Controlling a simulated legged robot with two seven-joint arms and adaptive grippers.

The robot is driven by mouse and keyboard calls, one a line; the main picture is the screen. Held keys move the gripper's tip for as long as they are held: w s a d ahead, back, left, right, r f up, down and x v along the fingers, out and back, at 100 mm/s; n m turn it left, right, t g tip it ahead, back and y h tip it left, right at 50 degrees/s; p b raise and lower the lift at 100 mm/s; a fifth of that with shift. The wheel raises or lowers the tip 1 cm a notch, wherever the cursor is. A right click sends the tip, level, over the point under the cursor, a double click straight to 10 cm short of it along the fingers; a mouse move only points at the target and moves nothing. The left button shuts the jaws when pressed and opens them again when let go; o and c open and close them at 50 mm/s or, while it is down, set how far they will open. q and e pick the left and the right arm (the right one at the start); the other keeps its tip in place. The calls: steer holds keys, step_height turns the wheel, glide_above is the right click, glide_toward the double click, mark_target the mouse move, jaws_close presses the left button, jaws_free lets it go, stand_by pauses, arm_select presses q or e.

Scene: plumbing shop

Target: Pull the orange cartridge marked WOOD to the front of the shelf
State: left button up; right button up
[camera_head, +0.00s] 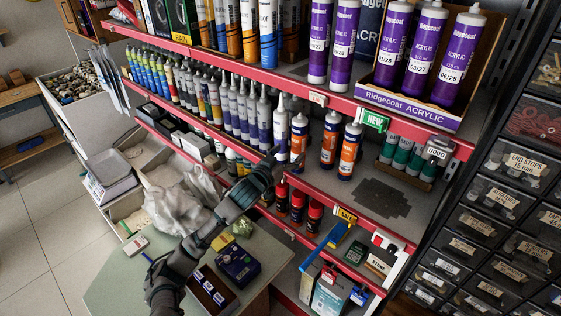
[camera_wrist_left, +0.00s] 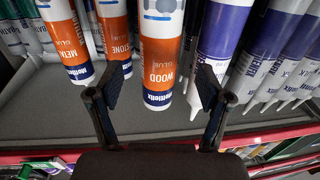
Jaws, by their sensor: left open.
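The orange cartridge marked WOOD (camera_wrist_left: 160,62) has a white upper part and a dark blue base band. It stands between the spread fingers of my left gripper (camera_wrist_left: 161,84) in the left wrist view, with gaps at both sides. In the head view it is the leftmost orange cartridge (camera_head: 299,130), upright on the middle shelf beside white-and-blue tubes. My left gripper (camera_head: 272,160) is open at the shelf's front there; its fingers are small and partly unclear. My right gripper is in neither view.
Two more orange cartridges (camera_head: 349,150) stand to its right in the head view; a METAL one (camera_wrist_left: 68,42) shows in the wrist view. White-and-blue tubes (camera_wrist_left: 222,32) stand close on the other side. The red shelf edge (camera_head: 320,206) runs in front. Bare shelf (camera_head: 385,195) lies farther right.

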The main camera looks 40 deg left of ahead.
arm_select(q)
steer(key=s, duration=0.5)
steer(key=shift+s+d, duration=0.1)
steer(key=shift+s, duration=0.05)
